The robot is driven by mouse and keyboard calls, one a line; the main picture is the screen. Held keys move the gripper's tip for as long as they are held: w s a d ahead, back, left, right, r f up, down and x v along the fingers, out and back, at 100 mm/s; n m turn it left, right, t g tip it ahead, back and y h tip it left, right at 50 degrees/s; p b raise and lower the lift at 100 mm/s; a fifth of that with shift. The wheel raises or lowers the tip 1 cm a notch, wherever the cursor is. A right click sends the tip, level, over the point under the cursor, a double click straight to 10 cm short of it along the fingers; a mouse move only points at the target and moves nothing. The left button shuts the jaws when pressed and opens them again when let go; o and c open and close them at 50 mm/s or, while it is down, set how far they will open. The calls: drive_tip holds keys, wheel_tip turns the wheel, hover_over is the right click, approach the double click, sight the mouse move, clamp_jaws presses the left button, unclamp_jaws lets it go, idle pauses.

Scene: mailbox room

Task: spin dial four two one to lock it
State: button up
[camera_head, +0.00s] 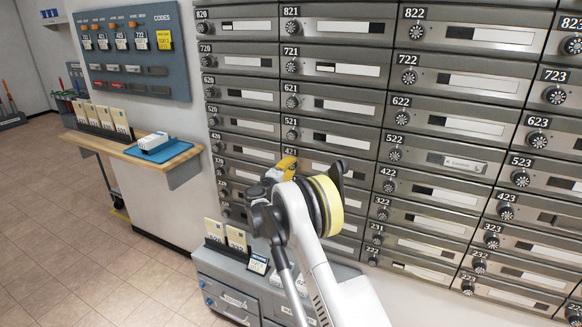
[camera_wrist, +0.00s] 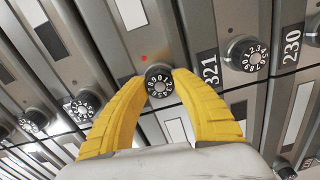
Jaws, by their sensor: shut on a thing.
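My gripper (camera_wrist: 160,77) has two yellow fingers, shut on a round black dial (camera_wrist: 158,86) with white numerals around its face. The dial sits on the grey box door just above the one labelled 321 (camera_wrist: 210,68), which fits the box labelled 421 (camera_head: 292,153) in the head view. A small red mark (camera_wrist: 143,58) shows on the door beside the dial. In the head view my gripper (camera_head: 284,166) reaches the bank below the 421 label, and my arm hides the dial there. The numeral the dial points to cannot be told.
Neighbouring dials stick out close by, one at 321 (camera_wrist: 245,53) and one at the left (camera_wrist: 82,105). A grey cabinet (camera_head: 222,268) with card holders stands below the bank.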

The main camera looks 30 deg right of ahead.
drive_tip(key=m, duration=1.3)
drive_tip(key=shift+r, duration=0.1)
clamp_jaws()
drive_tip(key=o, duration=1.2)
unclamp_jaws()
drive_tip(key=v, duration=1.2)
